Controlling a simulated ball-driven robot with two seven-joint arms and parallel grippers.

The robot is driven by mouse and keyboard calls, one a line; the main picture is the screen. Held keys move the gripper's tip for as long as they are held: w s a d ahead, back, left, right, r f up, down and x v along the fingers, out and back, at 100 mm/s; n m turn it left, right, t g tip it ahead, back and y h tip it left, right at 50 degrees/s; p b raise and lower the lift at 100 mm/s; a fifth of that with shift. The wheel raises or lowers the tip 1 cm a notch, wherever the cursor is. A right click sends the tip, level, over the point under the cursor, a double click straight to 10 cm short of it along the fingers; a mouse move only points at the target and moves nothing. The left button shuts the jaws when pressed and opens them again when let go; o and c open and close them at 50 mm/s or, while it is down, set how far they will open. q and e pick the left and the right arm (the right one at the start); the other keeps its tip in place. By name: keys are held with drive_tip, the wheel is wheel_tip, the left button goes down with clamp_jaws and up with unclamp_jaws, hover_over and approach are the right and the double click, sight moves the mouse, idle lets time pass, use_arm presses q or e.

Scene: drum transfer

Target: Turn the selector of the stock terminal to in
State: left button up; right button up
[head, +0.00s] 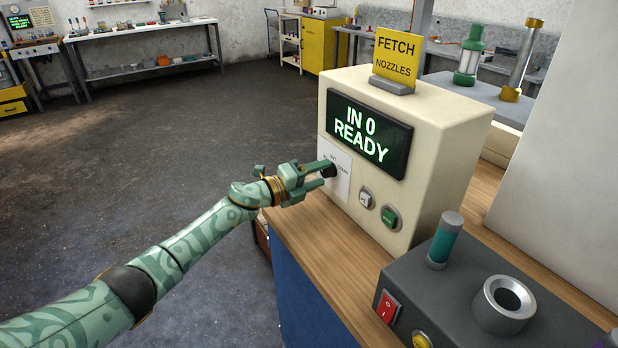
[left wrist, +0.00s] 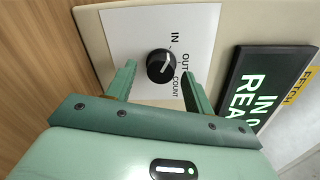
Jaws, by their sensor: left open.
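The stock terminal (head: 440,130) is a cream box on the wooden bench, and its screen (head: 369,130) reads "IN 0 READY". Its selector (left wrist: 161,66) is a round black knob with a white mark, on a white label with IN, OUT and COUNT. The mark appears to point towards the IN side. In the head view the knob (head: 329,171) is partly hidden by my left gripper (head: 326,174). This gripper is open, with one finger on each side of the knob; in the left wrist view gaps show between fingers and knob. My right gripper is out of view.
Below the screen are a white button (head: 366,198) and a green button (head: 390,217). A yellow "FETCH NOZZLES" sign (head: 398,58) stands on top. A dark grey device (head: 455,290) with a red switch stands at the near right. Open floor lies to the left.

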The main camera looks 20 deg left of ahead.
use_arm(q)
drive_tip(key=p+v, duration=0.2)
drive_tip(key=v, duration=1.4)
drive_tip(key=shift+s+p, duration=0.2)
drive_tip(key=shift+p, duration=0.15)
drive_tip(key=a+f+n+y, duration=0.9)
drive_tip(key=a+f+n, duration=0.25)
drive_tip(key=f, duration=0.35)
drive_tip(key=s+f+n+g+y, duration=0.2)
drive_tip(key=s+f+n, duration=0.3)
drive_tip(key=f, duration=0.4)
drive_tip(key=s+f+n+g+y, duration=0.1)
drive_tip(key=s+f+n+g, duration=0.15)
drive_tip(key=s+f, duration=0.65)
drive_tip(key=s+d+f+n+g, duration=0.2)
drive_tip(key=s+f+n+g, duration=0.1)
drive_tip(key=s+f, duration=0.7)
drive_tip(key=s+d+f+n+g, duration=0.1)
drive_tip(key=s+d, duration=0.4)
drive_tip(key=s, duration=0.5)
drive_tip(key=s+d+f+n+g+h, duration=0.1)
drive_tip(key=s+d+f+g, duration=0.2)
drive_tip(key=s, duration=0.8)
drive_tip(key=s+d+f+n+g, duration=0.1)
drive_tip(key=s+d+f+g, duration=0.1)
drive_tip(key=s+d+f, duration=0.2)
drive_tip(key=s+d, duration=0.3)
drive_tip(key=s, duration=0.4)
drive_tip(key=shift+f, duration=0.3)
